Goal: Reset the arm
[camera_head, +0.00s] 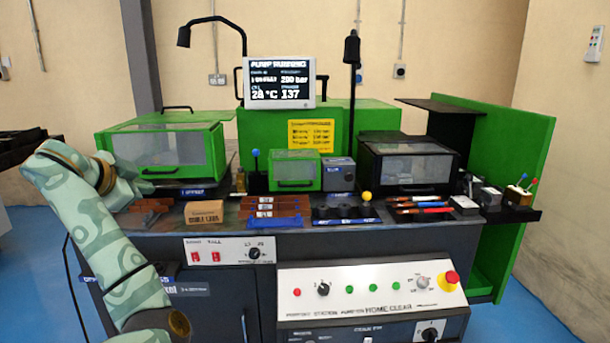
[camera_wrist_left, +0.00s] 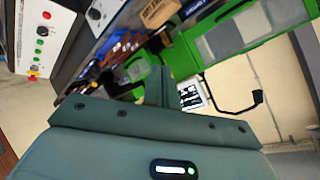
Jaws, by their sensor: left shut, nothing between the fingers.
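My left arm, patterned in pale green, rises from the bottom left of the head view and bends at a raised joint. My left gripper (camera_head: 143,188) is past that joint, in front of the left green machine housing. It looks empty and holds nothing. In the left wrist view its shut fingers (camera_wrist_left: 157,86) stick up from the grey-green gripper body, with the bench behind them. I cannot tell from these views whether the fingers touch anything. My right gripper is in neither view.
The bench carries a green housing (camera_head: 165,148), a cardboard box (camera_head: 204,212), a blue tray (camera_head: 276,223) and screwdrivers (camera_head: 420,209). A monitor (camera_head: 279,82) stands behind. The sloped control panel (camera_head: 372,282) has a red stop button (camera_head: 448,281). A green side panel (camera_head: 513,170) bounds the right.

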